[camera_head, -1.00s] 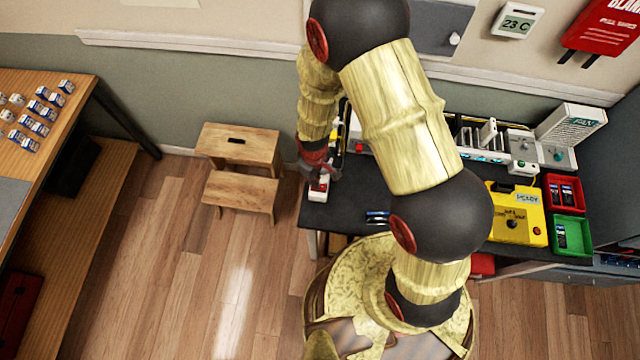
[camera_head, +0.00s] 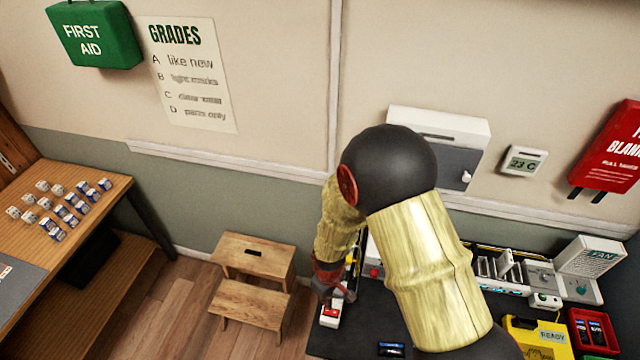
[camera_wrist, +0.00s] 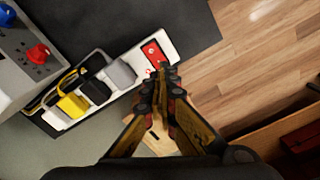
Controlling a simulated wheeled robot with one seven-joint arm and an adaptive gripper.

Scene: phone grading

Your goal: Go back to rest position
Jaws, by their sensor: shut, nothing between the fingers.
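My gripper (camera_head: 334,292) is at the left end of the dark worktable (camera_head: 378,318), over the end of a white power strip (camera_head: 329,321) with a red switch (camera_head: 332,312). In the wrist view my gripper (camera_wrist: 168,78) is shut and empty. Its fingertips are right beside the red switch panel (camera_wrist: 155,54); I cannot tell whether they touch it. Yellow, black and grey plugs sit along the strip there. My arm hides part of the worktable.
A wooden step stool (camera_head: 250,285) stands on the floor left of the worktable. A grey box with a red knob (camera_wrist: 38,54) is beside the strip. A fan unit (camera_head: 590,258), yellow case (camera_head: 538,338) and red bin (camera_head: 592,330) stand at the right. The wall is close behind.

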